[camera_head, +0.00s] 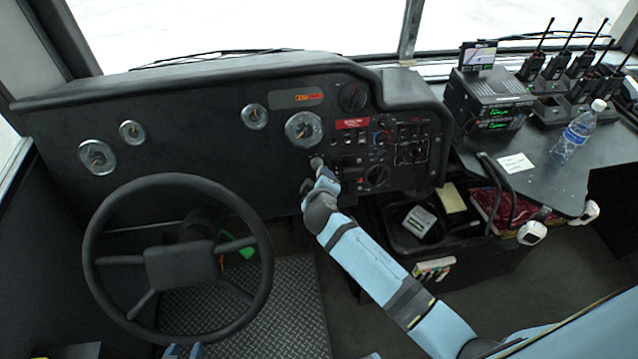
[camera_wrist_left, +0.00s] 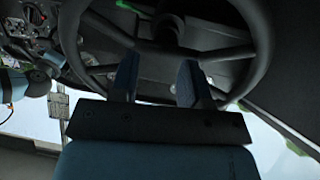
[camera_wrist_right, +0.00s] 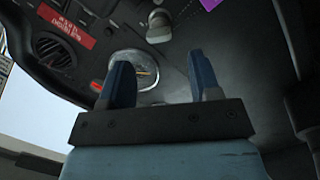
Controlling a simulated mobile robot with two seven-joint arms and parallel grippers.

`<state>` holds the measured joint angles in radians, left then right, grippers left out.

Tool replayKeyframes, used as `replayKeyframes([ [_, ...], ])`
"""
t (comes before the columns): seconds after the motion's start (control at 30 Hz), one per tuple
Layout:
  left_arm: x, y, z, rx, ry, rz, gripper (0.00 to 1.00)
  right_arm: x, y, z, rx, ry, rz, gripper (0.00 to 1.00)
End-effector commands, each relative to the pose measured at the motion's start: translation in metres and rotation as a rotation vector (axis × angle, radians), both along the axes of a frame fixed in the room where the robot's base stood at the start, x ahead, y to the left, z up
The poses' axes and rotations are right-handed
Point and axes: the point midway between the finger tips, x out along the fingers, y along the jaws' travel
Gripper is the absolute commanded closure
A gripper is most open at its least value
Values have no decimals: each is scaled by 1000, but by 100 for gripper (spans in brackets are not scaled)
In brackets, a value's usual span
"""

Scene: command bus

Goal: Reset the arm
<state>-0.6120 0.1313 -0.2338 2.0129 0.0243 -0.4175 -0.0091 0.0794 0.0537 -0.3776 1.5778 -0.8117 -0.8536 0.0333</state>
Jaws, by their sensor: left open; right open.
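My right arm reaches in from the lower right in the head view. Its gripper (camera_head: 323,172) is at the dashboard (camera_head: 200,95), close to a silver knob (camera_head: 316,161). In the right wrist view the right gripper (camera_wrist_right: 160,85) is open with nothing between its fingers, and the knob (camera_wrist_right: 158,27) shows beyond the fingertips. My left gripper (camera_head: 184,351) shows at the bottom edge of the head view, below the steering wheel (camera_head: 180,267). In the left wrist view the left gripper (camera_wrist_left: 158,80) is open and empty, with the wheel (camera_wrist_left: 235,52) beyond it.
Several gauges and switches cover the dashboard. A side desk (camera_head: 545,185) at the right carries a radio unit (camera_head: 490,98), a water bottle (camera_head: 578,130) and several walkie-talkies (camera_head: 560,65). A dark bin (camera_head: 415,240) stands below the dashboard. Textured floor (camera_head: 295,310) lies beside the wheel.

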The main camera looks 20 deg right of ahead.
Motion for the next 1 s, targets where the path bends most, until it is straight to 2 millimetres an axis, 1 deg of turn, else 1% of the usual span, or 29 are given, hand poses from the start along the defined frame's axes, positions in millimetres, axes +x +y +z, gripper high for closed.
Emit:
replayKeyframes([
  [0.37, 2, 0, 2, -1, -4, 0, 57, -1, 0, 0, 2, 0, 1, 43],
  [0.47, 2, 0, 9, 0, -4, 0, 57, -11, 1, -1, 30, 12, 11, 43],
  [0.57, 1, 0, 25, 2, -6, -1, 57, -42, 2, -6, 117, 45, 38, 43],
  [0.67, 2, 0, 48, 4, -11, -2, 57, -92, 6, -8, 264, 86, 72, 43],
  [0.7, 2, 1, 58, 6, -14, -2, 57, -115, 7, -6, 332, 99, 83, 43],
  [0.73, 2, 1, 66, 6, -17, -2, 57, -133, 7, -4, 384, 109, 88, 43],
  [0.77, 2, 1, 72, 8, -21, -2, 57, -149, 8, -1, 435, 114, 93, 43],
  [0.8, 2, 2, 81, 8, -26, 0, 57, -171, 9, 4, 501, 120, 98, 43],
  [0.9, 1, 3, 97, 14, -29, -1, 57, -218, 9, 22, 649, 123, 98, 43],
  [1.0, 0, 5, 107, 21, -28, -2, 57, -253, 7, 39, 763, 116, 87, 43],
])
